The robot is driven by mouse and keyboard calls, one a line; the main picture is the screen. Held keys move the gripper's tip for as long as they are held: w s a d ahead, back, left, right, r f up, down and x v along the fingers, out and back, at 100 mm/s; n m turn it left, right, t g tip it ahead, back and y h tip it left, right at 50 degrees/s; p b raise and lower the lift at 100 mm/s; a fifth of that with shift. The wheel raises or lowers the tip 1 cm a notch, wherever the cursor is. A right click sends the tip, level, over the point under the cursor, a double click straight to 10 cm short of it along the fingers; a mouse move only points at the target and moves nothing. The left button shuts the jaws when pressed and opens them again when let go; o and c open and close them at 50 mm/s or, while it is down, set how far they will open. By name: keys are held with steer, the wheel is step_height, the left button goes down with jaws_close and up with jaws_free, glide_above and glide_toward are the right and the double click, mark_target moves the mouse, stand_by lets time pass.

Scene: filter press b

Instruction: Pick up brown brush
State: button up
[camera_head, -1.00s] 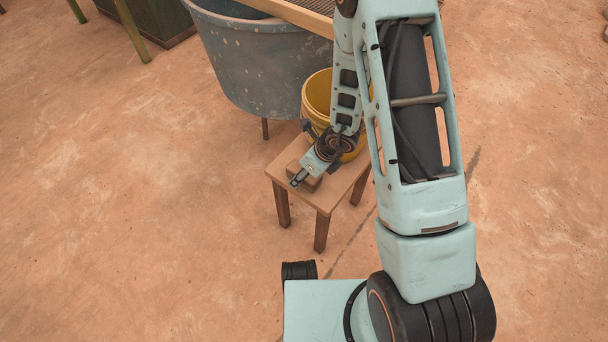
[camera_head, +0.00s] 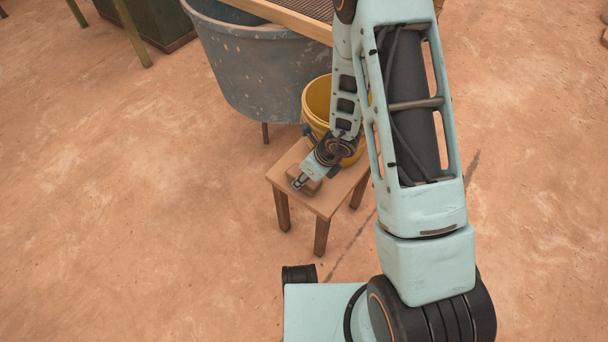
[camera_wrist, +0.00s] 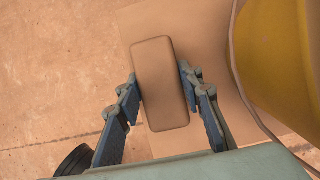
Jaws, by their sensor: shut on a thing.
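The brown brush (camera_wrist: 160,85) is a plain block with rounded edges. It lies across the middle of the wrist view, over the small wooden stool (camera_wrist: 205,50). My gripper (camera_wrist: 162,92) has one blue finger on each long side of the brush and is shut on it. In the head view the brush (camera_head: 311,187) shows only in part under my gripper (camera_head: 299,184), above the top of the stool (camera_head: 281,171). I cannot tell whether the brush touches the stool top.
A yellow bucket (camera_head: 317,100) stands on the stool right behind my gripper, and its side (camera_wrist: 285,60) is close on the right in the wrist view. A large grey-blue tub (camera_head: 250,70) stands behind. The floor to the left is clear.

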step_height(320, 180, up, 4)
steer(key=shift+s+d+r+p, duration=0.1)
steer(key=shift+d+r+p, duration=0.1)
steer(key=shift+p, duration=0.5)
steer(key=s+r, duration=0.1)
steer(key=s+d+r+p, duration=0.1)
steer(key=r, duration=0.1)
steer(key=s+d+r, duration=0.1)
steer(key=r, duration=0.1)
steer(key=shift+s+d, duration=0.15)
steer(key=shift+s, duration=0.2)
steer(key=s+d+r+p, duration=0.3)
steer(key=s+d+p, duration=0.2)
steer(key=p, duration=0.5)
steer(key=shift+s+r+p, duration=0.4)
steer(key=shift+s, duration=0.95)
